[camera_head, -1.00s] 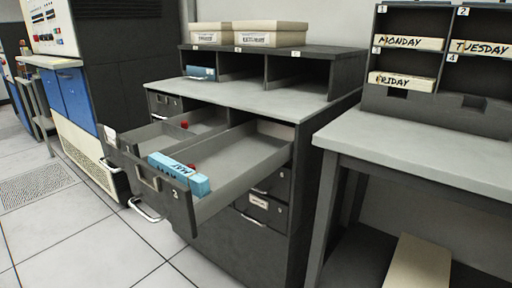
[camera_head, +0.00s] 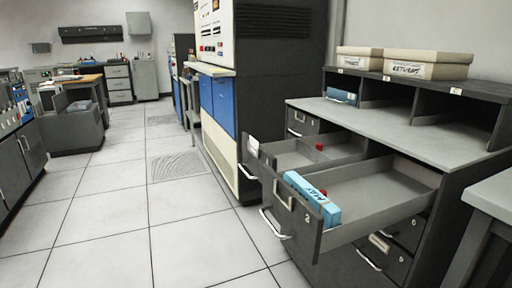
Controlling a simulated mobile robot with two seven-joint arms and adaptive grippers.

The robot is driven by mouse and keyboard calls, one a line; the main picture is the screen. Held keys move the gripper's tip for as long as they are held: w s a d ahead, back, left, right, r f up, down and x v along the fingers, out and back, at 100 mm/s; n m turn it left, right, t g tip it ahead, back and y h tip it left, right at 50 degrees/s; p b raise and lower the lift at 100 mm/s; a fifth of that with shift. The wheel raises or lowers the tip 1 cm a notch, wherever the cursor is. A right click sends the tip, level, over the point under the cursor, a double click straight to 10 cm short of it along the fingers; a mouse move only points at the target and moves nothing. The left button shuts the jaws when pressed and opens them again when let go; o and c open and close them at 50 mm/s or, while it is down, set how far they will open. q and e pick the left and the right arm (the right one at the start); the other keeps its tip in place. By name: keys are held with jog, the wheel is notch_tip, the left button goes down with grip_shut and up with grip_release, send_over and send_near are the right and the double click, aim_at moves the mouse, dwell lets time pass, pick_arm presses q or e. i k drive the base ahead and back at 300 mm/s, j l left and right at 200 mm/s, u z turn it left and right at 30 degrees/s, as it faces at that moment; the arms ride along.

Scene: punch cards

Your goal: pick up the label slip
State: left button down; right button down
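I cannot make out a loose label slip for certain. A small white label (camera_head: 253,147) shows on the front of the farther open drawer, but I cannot tell if it is the slip. The farther open drawer holds another small red piece (camera_head: 320,147). Neither of my grippers is in this view.
The grey cabinet (camera_head: 400,122) has cubbies on top, with a blue deck (camera_head: 342,96) in one and pale boxes (camera_head: 424,71) above. A grey table (camera_head: 495,195) stands at the right. A blue and black machine (camera_head: 265,75) stands behind. The tiled floor (camera_head: 115,190) at left is clear.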

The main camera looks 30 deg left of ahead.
aim_at(254, 145)
jog(key=j+z, duration=0.2)
jog(key=z, duration=0.3)
jog(key=j+z, duration=0.2)
jog(key=z, duration=0.25)
jog(key=j+z, duration=0.3)
jog(key=j, duration=0.25)
jog(key=k+j+z, duration=0.1)
jog(key=j+z, duration=0.2)
jog(key=j, duration=0.25)
jog(key=k+j+z, duration=0.1)
jog(key=j, duration=0.25)
jog(key=k+j+z, duration=0.1)
jog(key=j, duration=0.25)
jog(key=k+j, duration=0.2)
jog(key=j, duration=0.15)
jog(key=k+j, duration=0.15)
jog(key=j, duration=0.2)
jog(key=k+j+z, duration=0.1)
jog(key=j, duration=0.3)
jog(key=k+j, duration=0.15)
jog(key=j, duration=0.2)
